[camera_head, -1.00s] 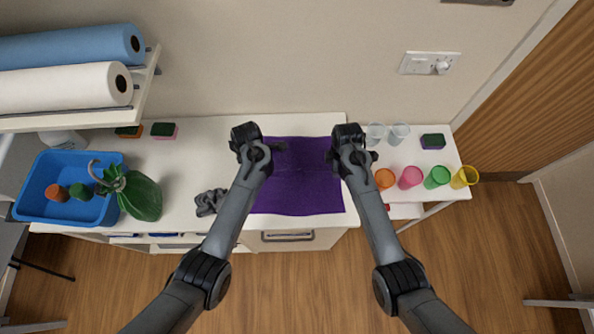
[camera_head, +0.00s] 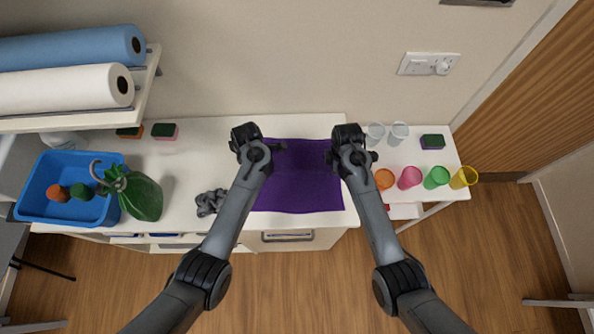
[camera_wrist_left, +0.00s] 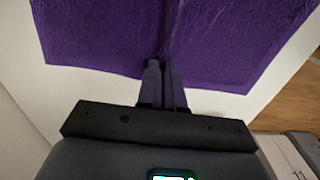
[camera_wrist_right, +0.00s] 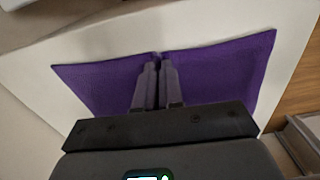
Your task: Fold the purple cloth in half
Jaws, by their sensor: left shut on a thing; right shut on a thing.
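The purple cloth (camera_head: 300,190) lies spread on the white counter between my two arms, with a faint crease across its middle. My left gripper (camera_head: 278,147) is shut on the cloth at its left side; in the left wrist view the closed fingers (camera_wrist_left: 163,75) pinch its edge and a ridge runs from them. My right gripper (camera_head: 332,158) is shut on the cloth at its right side; in the right wrist view its closed fingers (camera_wrist_right: 158,75) pinch the cloth (camera_wrist_right: 215,75) at its edge. The grippers hide parts of both side edges.
Glasses (camera_head: 398,133) and coloured cups (camera_head: 410,178) stand at the right. Sponges (camera_head: 164,131) lie at the back left.

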